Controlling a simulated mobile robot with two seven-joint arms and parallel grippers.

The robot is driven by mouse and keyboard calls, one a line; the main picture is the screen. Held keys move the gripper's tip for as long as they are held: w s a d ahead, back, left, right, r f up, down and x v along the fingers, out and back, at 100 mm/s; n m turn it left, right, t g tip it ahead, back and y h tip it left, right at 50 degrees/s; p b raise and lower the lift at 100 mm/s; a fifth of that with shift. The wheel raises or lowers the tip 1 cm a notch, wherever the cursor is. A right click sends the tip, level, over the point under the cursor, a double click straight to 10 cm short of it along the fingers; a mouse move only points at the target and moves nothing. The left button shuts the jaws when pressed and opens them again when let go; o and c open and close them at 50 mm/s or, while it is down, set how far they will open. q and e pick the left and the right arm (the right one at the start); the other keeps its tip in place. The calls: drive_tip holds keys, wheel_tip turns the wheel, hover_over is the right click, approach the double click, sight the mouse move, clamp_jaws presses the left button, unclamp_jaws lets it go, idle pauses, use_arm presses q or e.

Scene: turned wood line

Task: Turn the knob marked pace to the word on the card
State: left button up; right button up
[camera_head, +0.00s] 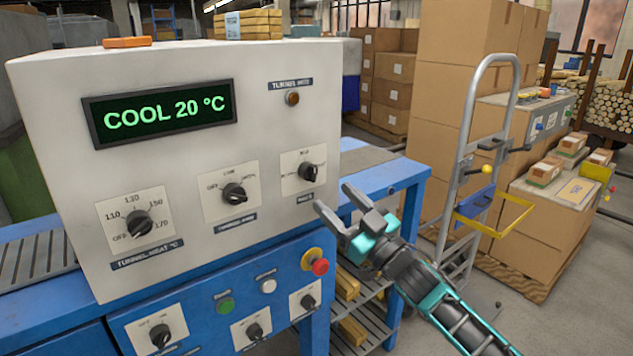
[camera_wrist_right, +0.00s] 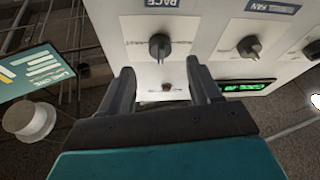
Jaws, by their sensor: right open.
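The pace knob (camera_head: 307,172) is a small black knob on a white dial plate, at the right of the grey panel front. Its printed words are too small to read. In the right wrist view the knob (camera_wrist_right: 160,47) shows below an upside-down PACE label (camera_wrist_right: 163,3). My right gripper (camera_head: 333,199) is open and empty, just right of and below the knob. In the wrist view its two fingers (camera_wrist_right: 160,72) point at the panel, with the knob beyond and between them, apart from it. No card with a readable word shows. My left gripper is out of view.
The panel carries a lit display (camera_head: 160,113) reading COOL 20 °C, a heat knob (camera_head: 139,223) and a fan knob (camera_head: 235,193). A red emergency button (camera_head: 319,266) sits below right. A hand truck (camera_head: 475,160) and stacked cartons (camera_head: 460,60) stand at right. A green board (camera_wrist_right: 38,70) shows in the wrist view.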

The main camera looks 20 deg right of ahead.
sight(315, 179)
drive_tip(key=x, duration=0.6)
drive_tip(key=shift+w, duration=0.35)
drive_tip(key=shift+a+r, duration=0.1)
drive_tip(key=shift+a, duration=0.05)
drive_tip(key=shift+c, duration=0.2)
drive_tip(key=c, duration=1)
